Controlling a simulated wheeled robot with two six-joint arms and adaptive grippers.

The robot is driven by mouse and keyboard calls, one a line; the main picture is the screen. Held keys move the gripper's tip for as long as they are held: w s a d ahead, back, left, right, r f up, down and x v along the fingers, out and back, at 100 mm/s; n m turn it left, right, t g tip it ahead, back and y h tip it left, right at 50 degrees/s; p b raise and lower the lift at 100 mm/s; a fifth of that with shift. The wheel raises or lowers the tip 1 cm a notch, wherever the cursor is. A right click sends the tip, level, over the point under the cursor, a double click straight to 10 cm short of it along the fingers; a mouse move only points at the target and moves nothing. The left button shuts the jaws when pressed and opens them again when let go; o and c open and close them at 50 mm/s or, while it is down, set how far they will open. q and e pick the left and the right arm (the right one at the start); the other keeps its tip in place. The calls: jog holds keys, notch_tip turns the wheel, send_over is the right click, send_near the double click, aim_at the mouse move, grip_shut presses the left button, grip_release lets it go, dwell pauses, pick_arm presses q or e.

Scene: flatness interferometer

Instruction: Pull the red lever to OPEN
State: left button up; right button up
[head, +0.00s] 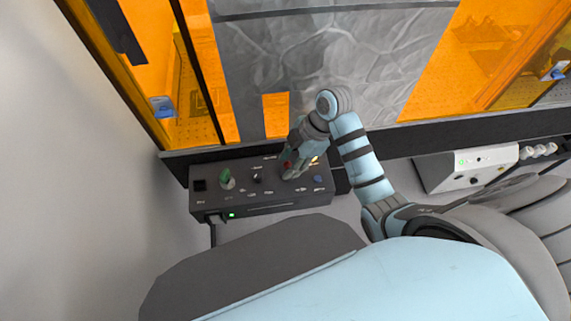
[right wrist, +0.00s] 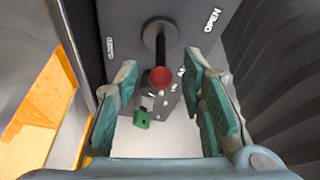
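The red lever has a round red knob (right wrist: 161,78) on a dark stem in the right wrist view. It stands on a dark control box (head: 207,202) with white labels. The word OPEN is beside the lever's base, at the upper right in that view. My right gripper (right wrist: 161,108) is open, with its green finger pads on either side of the knob and gaps on both sides. In the head view the right gripper (head: 289,167) is at the box's right half, with a bit of red showing beside its fingers. My left gripper is not in view.
A green knob (head: 226,179) and a small dark knob (head: 257,179) are left of the lever on the box. A blue button (head: 318,178) is to its right. An enclosure with orange panels (head: 434,75) rises behind. A white box (head: 466,165) stands at right.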

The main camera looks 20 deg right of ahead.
jog(key=shift+b+x, duration=0.35)
jog(key=shift+x, duration=0.85)
jog(key=shift+d, duration=0.1)
grip_shut()
